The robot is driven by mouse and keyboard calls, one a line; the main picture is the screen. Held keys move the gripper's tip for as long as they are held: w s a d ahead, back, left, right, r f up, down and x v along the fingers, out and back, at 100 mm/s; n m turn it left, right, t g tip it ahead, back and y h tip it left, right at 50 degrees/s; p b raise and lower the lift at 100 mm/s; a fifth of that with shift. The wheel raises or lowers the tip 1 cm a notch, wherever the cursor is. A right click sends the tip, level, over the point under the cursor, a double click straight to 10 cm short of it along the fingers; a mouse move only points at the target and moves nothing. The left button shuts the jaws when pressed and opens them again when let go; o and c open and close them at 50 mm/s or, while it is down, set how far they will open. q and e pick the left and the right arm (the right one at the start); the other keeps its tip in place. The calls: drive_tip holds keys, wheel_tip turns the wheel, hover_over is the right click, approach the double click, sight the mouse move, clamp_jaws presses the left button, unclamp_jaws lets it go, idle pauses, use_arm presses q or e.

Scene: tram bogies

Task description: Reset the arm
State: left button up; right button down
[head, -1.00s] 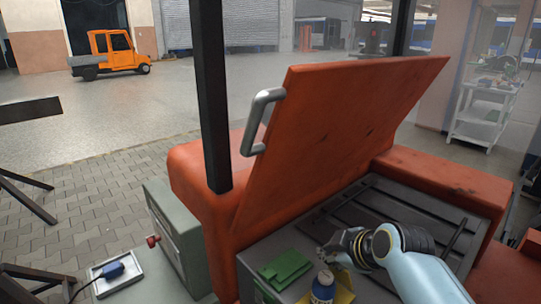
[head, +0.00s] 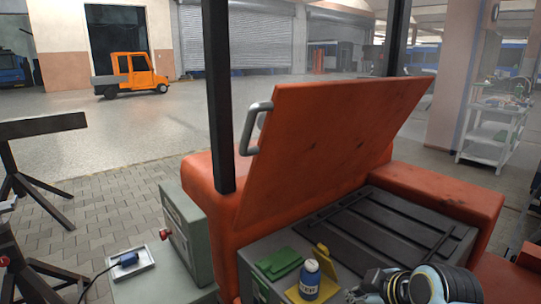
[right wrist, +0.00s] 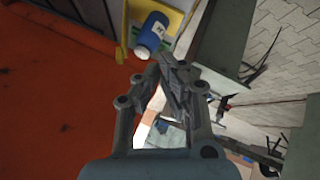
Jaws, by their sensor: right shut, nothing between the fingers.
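My right gripper (head: 362,292) is at the bottom right of the head view, to the right of the blue bottle and apart from it. In the right wrist view its fingers (right wrist: 163,72) are closed together with nothing between them. My right arm comes in from the bottom right corner. My left gripper is not in view.
A blue bottle with a white cap (head: 310,279) stands on a yellow holder (head: 294,296). Green pieces (head: 279,262) lie beside it on the grey box. A raised orange lid (head: 330,150) with a metal handle leans behind. A white tray (head: 141,270) holds a blue plug.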

drive_tip(key=s+d+r+m+g+h, duration=0.1)
drive_tip(key=s+d+r+m, duration=0.2)
drive_tip(key=s, duration=0.7)
drive_tip(key=s+d+r+m+g+h, duration=0.1)
drive_tip(key=s+d+r+m+g, duration=0.2)
drive_tip(key=s, duration=0.6)
drive_tip(key=s+d+r+m+h, duration=0.15)
drive_tip(key=s+d+m, duration=0.3)
drive_tip(key=s, duration=0.55)
wheel_tip(320, 180, down, 36)
drive_tip(key=d+r+g+b, duration=0.1)
drive_tip(key=d+g+b, duration=0.1)
drive_tip(key=b, duration=0.9)
use_arm(q)
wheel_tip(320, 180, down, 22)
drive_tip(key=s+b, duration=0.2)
drive_tip(key=b, duration=0.9)
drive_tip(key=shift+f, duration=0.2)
use_arm(e)
drive_tip(key=s+f, duration=1)
drive_tip(key=f, duration=0.4)
drive_tip(key=s+f+g, duration=0.1)
drive_tip(key=s+f, duration=0.9)
drive_tip(key=f, duration=0.5)
drive_tip(key=shift+d+f, duration=0.2)
drive_tip(key=shift+d, duration=0.15)
